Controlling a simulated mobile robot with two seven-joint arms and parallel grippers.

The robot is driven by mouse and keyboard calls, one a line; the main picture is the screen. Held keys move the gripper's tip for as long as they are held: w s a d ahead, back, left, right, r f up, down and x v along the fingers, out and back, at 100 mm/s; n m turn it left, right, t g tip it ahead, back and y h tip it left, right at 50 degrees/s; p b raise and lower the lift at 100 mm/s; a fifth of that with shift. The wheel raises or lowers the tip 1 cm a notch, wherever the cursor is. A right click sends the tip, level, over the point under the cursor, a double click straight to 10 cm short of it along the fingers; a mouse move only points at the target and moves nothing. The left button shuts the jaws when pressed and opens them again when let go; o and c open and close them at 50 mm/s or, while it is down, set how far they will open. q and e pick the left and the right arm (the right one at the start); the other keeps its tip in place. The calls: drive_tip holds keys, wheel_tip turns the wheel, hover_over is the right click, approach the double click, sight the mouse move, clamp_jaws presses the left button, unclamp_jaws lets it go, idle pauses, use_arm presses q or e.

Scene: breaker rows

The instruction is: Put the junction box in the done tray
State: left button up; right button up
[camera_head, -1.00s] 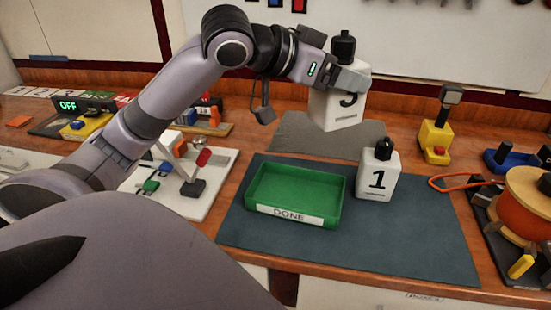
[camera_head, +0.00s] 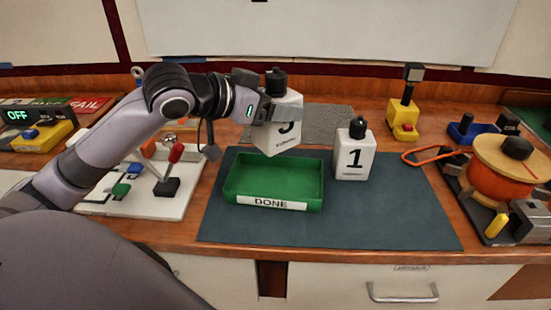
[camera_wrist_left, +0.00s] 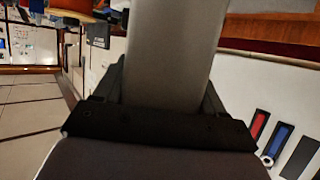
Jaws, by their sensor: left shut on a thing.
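My left gripper (camera_head: 272,115) is shut on a white junction box (camera_head: 284,134) with a black knob on top and a dark numeral, partly hidden by the gripper. It holds the box tilted, above the back part of the green done tray (camera_head: 250,200). The tray is empty, with a white DONE label on its front wall. A second white box (camera_head: 355,156), marked 1, stands upright on the mat right of the tray. In the left wrist view a large pale surface (camera_wrist_left: 175,50) fills the middle, between the dark jaws. My right gripper is in neither view.
The tray lies on a dark blue mat (camera_head: 330,228). A white board with coloured switches and levers (camera_head: 150,200) lies to its left. A yellow device (camera_head: 403,118), an orange loop (camera_head: 430,156) and an orange spool (camera_head: 500,180) are to the right. A grey cloth (camera_head: 330,120) lies behind.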

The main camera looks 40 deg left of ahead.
use_arm(q)
wheel_tip(320, 180, down, 11)
drive_tip(key=shift+r+b, duration=0.1)
drive_tip(key=shift+b, duration=0.75)
drive_tip(key=shift+f, duration=0.2)
drive_tip(key=o, duration=1.6)
drive_tip(key=shift+c, duration=0.2)
drive_tip(key=shift+r, duration=0.15)
drive_tip(key=p+v, duration=0.2)
drive_tip(key=v, duration=1)
